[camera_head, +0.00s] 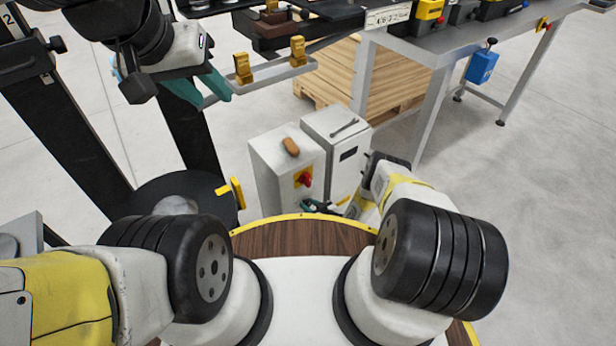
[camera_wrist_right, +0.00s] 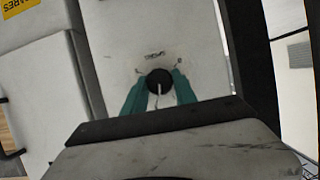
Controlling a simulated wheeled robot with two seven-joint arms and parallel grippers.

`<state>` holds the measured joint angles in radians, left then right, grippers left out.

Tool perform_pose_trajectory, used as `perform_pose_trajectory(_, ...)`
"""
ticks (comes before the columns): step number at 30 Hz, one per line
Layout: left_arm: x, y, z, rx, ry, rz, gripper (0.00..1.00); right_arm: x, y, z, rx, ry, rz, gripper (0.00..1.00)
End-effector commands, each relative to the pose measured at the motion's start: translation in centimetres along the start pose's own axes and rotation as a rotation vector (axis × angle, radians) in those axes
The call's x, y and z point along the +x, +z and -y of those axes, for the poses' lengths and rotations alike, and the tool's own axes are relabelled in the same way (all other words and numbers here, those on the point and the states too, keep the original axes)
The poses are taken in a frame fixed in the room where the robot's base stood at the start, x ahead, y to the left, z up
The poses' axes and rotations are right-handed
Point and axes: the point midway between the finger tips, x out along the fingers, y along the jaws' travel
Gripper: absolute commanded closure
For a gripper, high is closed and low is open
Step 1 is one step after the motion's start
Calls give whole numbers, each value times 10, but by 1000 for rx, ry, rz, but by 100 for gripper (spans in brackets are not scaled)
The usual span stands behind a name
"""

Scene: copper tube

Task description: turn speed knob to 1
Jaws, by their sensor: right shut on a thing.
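The speed knob (camera_wrist_right: 158,76) is black and round with a white pointer line, on a pale panel (camera_wrist_right: 135,30) in the right wrist view. Small printed marks and a short label lie just above it in that picture; they are too small to read surely. My right gripper (camera_wrist_right: 159,90) has its teal fingers on either side of the knob and is shut on it. The pointer line runs down between the fingers. In the head view my right gripper (camera_head: 318,206) is low against the white cabinet (camera_head: 275,170), and the knob is hidden. My left gripper (camera_head: 212,98) is open and empty.
A red switch (camera_head: 304,179) on yellow is on the cabinet just above my right gripper. A second white cabinet (camera_head: 345,180) with a wrench (camera_head: 344,128) on top stands beside it. A wooden pallet stack (camera_head: 405,80) and a grey workbench (camera_head: 450,52) are behind.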

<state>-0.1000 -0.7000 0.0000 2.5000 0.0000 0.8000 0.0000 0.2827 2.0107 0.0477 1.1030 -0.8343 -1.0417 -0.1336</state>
Motion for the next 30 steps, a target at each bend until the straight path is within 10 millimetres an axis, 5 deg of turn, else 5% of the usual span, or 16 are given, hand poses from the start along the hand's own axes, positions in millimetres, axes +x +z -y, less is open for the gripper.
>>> perform_pose_trajectory(15, 0, 0, 0, 0, 0, 0, 64, 0, 1, 2, -299, 123, 1, 100)
perform_pose_trajectory(30, 0, 0, 0, 0, 0, 0, 64, 0, 1, 2, -353, 146, 1, 100)
